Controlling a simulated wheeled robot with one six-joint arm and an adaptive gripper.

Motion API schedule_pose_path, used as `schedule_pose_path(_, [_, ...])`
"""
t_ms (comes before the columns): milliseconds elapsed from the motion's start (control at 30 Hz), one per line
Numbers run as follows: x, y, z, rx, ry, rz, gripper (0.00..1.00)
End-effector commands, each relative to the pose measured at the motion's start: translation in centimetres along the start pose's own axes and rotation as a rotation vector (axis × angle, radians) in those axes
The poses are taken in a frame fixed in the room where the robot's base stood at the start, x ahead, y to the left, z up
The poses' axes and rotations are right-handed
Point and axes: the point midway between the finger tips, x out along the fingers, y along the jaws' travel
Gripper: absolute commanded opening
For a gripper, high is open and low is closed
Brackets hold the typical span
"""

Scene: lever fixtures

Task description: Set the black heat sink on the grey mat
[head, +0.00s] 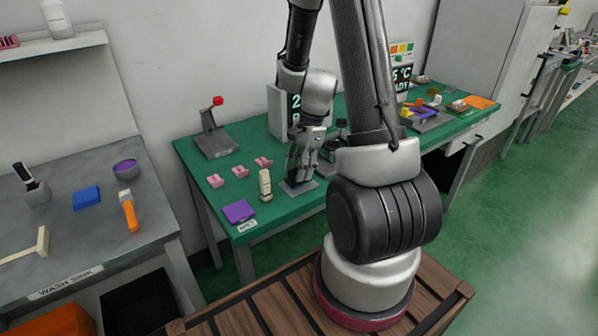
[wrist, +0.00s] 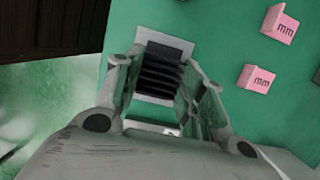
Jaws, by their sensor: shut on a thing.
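The black heat sink (wrist: 158,76), with its ridged fins, is between the two fingers of my gripper (wrist: 160,68) in the wrist view. My gripper is shut on it. The grey mat (wrist: 168,39) shows around the heat sink, which is directly over it; I cannot tell whether it touches the mat. In the head view my gripper (head: 298,176) points down at the grey mat (head: 303,188) on the green table, and its fingers hide most of the heat sink.
Pink blocks (head: 240,171) and a cream upright object (head: 265,185) stand left of my gripper. A purple pad (head: 238,211) lies near the table's front left corner. A lever fixture with a red knob (head: 217,101) stands behind. A display panel (head: 282,112) is close behind my arm.

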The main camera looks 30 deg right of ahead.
Motion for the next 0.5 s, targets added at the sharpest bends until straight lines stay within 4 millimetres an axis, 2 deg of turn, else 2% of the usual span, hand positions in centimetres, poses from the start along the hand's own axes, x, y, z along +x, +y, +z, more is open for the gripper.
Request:
schedule_pose_path(100, [1.09, 0.02, -0.32, 0.000, 0.000, 0.001, 0.15])
schedule_pose_path(400, [1.28, 0.00, -0.37, 0.000, 0.001, 0.000, 0.15])
schedule_pose_path(433, [1.32, 0.00, -0.39, 0.000, 0.001, 0.000, 0.41])
schedule_pose_path(500, [1.28, -0.01, -0.38, 0.000, 0.001, 0.000, 0.54])
